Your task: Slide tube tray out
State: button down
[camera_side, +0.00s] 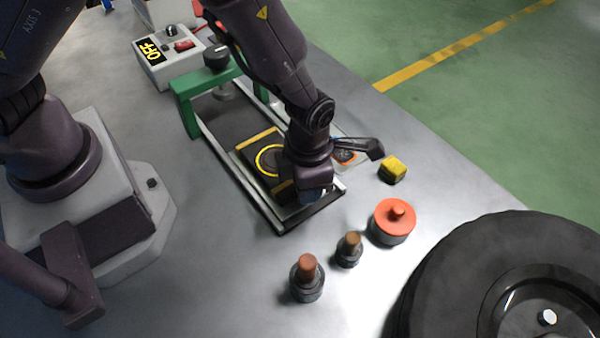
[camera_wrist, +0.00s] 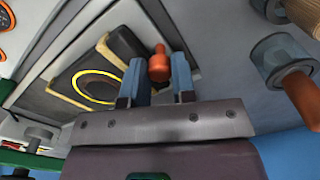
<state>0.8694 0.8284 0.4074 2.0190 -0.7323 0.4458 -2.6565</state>
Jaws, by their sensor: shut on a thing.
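The tube tray (camera_side: 247,153) looks like a dark sliding plate with yellow strips and a yellow ring. It sits between two metal rails (camera_side: 236,172), towards their near end. In the wrist view the tray (camera_wrist: 65,85) lies beyond my fingers, flat in its frame. My gripper (camera_wrist: 157,66) is shut on an orange knob (camera_wrist: 158,68) at the tray's near end, one blue finger on each side. In the side view my gripper (camera_side: 312,190) points down over the tray's near end and hides the knob and part of the tray.
A green frame (camera_side: 186,107) spans the rails' far end, near a control box (camera_side: 165,62) reading OFF. A yellow block (camera_side: 392,169), an orange-topped cylinder (camera_side: 392,221) and two plug-like parts (camera_side: 307,278) (camera_side: 349,250) stand near the rails. A large tyre (camera_side: 440,275) is at lower right.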

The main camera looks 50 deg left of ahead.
jog(key=shift+d, duration=0.45)
jog(key=c, duration=0.9)
grip_release()
jog(key=shift+c, duration=0.2)
jog(key=shift+a, duration=0.15)
notch_tip(320, 180, up, 13)
